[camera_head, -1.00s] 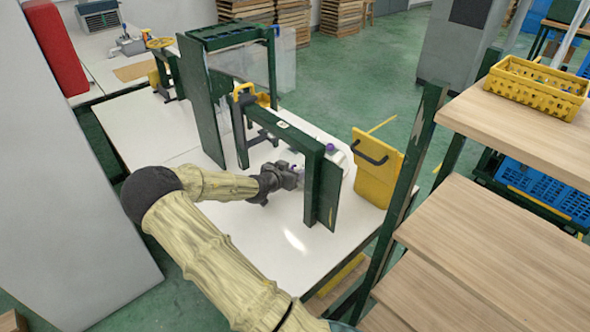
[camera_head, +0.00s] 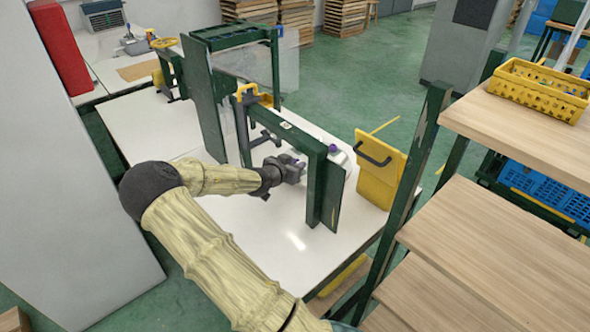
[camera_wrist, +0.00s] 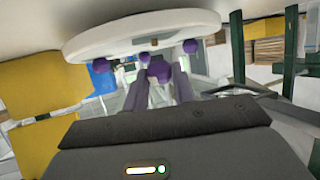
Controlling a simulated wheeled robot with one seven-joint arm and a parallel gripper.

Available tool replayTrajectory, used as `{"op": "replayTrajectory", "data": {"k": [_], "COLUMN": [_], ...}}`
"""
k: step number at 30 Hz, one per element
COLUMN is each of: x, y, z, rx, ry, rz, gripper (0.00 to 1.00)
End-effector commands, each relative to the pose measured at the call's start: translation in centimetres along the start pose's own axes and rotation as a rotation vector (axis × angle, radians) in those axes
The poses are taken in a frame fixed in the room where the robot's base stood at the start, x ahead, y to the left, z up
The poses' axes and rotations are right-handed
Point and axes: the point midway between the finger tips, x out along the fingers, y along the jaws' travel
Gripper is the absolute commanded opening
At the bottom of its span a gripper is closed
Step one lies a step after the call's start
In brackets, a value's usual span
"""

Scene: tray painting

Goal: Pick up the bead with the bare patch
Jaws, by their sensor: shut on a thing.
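My gripper (camera_wrist: 160,88) is shut on a purple bead (camera_wrist: 159,70) in the wrist view. Other purple beads show at the left (camera_wrist: 100,65), the right (camera_wrist: 190,46) and between them (camera_wrist: 145,57). They are close to a pale oval tray (camera_wrist: 120,36) across the top of that picture. I cannot make out a bare patch on any bead. A purple bead (camera_head: 333,149) shows beyond the frame, beside a pale piece of the tray (camera_head: 347,160), mostly hidden.
A green frame (camera_head: 314,185) stands close to my gripper, with a clear panel (camera_head: 276,82) behind it. A yellow case (camera_head: 380,172) stands on the table (camera_head: 262,238) at the right. Wooden shelves (camera_head: 470,248) are further right. The front table area is clear.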

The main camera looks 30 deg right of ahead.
Motion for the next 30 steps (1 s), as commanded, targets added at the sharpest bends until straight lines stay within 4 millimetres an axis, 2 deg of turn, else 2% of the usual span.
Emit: {"op": "replayTrajectory", "data": {"k": [2, 3, 21, 25, 30], "x": [-0.7, -1.5, -14.1, -15.8, -16.9], "y": [-0.1, -0.2, -0.1, -0.1, 0.0], "z": [-1.2, -0.4, 4.7, 5.3, 5.9], "rx": [0.001, -0.004, -0.007, -0.006, -0.001], "ry": [0.0, -0.003, 0.001, 0.002, 0.001], "rz": [-0.002, -0.003, -0.003, -0.002, 0.0], "gripper": [0.05, 0.05, 0.05, 0.05, 0.05]}}
